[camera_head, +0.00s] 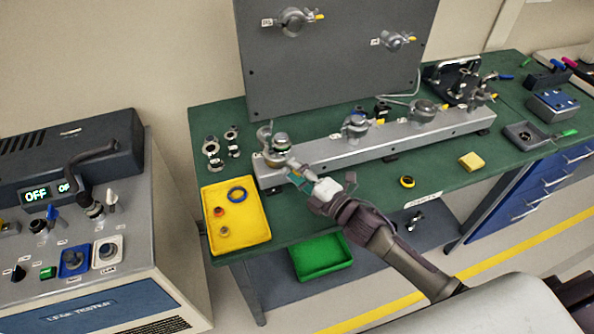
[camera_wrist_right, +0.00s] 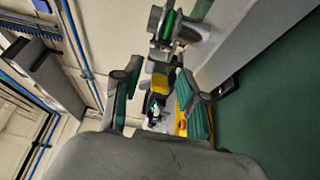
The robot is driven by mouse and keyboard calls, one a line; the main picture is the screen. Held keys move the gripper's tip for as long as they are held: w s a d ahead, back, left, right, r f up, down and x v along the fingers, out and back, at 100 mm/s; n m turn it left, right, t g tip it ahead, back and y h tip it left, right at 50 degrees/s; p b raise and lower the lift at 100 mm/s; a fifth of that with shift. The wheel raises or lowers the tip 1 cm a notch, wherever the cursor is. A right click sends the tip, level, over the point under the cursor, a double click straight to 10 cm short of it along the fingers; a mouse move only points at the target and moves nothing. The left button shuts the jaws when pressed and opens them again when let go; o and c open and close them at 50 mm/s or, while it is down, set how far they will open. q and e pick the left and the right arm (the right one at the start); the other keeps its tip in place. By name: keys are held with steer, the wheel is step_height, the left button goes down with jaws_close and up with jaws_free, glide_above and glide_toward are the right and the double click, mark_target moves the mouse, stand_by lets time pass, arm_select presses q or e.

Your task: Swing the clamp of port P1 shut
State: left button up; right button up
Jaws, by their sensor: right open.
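The leftmost port (camera_head: 281,145) stands on the left end of the grey rail; I take it as P1, but its label is too small to read. Its metal clamp (camera_head: 265,136) looks swung open, one half standing out to the left of the fitting. My right gripper (camera_head: 296,175) is at the front of this port, with its fingers open. In the right wrist view, the yellow grip (camera_wrist_right: 160,83) of a lever shows between the two open fingers (camera_wrist_right: 160,98). Whether they touch it cannot be told. A metal fitting with a green band (camera_wrist_right: 169,25) lies beyond. My left gripper is not in view.
The grey rail (camera_head: 400,137) carries further clamped ports to the right. A yellow tray (camera_head: 255,232) with small rings lies left of my right arm. An upright grey panel (camera_head: 330,70) stands behind. A yellow block (camera_head: 472,161) and free green bench top lie in front of the rail.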

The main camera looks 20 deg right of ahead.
jaws_close()
steer(key=shift+d, duration=0.1)
